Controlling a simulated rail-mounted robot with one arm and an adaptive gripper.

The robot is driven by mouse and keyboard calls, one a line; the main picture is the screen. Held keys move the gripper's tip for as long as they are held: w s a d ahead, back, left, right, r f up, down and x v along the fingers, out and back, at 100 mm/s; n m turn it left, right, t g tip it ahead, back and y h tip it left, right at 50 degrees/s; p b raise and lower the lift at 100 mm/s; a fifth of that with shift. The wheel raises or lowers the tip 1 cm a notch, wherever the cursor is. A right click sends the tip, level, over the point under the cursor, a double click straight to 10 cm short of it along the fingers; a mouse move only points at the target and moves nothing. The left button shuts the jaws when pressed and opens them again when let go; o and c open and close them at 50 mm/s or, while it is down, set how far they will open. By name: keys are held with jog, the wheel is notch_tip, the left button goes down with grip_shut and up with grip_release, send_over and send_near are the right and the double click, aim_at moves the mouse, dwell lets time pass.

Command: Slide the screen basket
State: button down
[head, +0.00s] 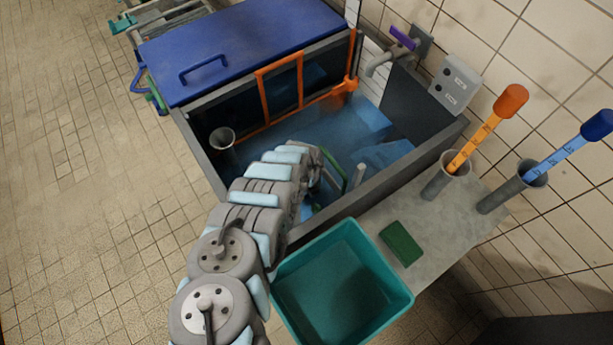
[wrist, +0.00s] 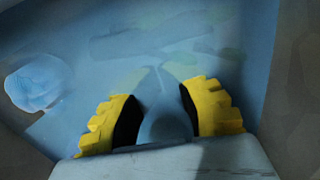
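My arm reaches down into the water-filled tank in the head view, and its end is hidden there behind my own arm links. In the wrist view my gripper (wrist: 168,92) shows two yellow fingers with black inner pads, set apart. A blurred blue-grey shape (wrist: 166,122) lies between them; I cannot tell what it is, and no clear grip on it shows. I cannot pick out the screen basket for certain. A green curved bar (head: 334,168) and a pale bar (head: 358,177) show in the tank beside my arm's end. An orange frame (head: 279,88) stands across the tank.
A blue lid (head: 240,40) covers the tank's far part. A teal bin (head: 340,285) stands at the near side. A green pad (head: 401,243) and two holders with an orange-topped stick (head: 488,128) and a blue-topped stick (head: 568,147) are on the right ledge. A pale round lump (wrist: 38,82) shows in the wrist view.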

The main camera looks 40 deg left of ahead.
jog(key=shift+d+f+b, duration=0.1)
jog(key=shift+f+b, duration=0.7)
jog(key=shift+f, duration=0.55)
notch_tip(320, 180, up, 5)
jog(key=p, duration=0.3)
jog(key=shift+w+r, duration=0.1)
jog(key=shift+r, duration=0.45)
notch_tip(320, 180, up, 8)
jog(key=p, duration=0.1)
jog(key=shift+p, duration=0.4)
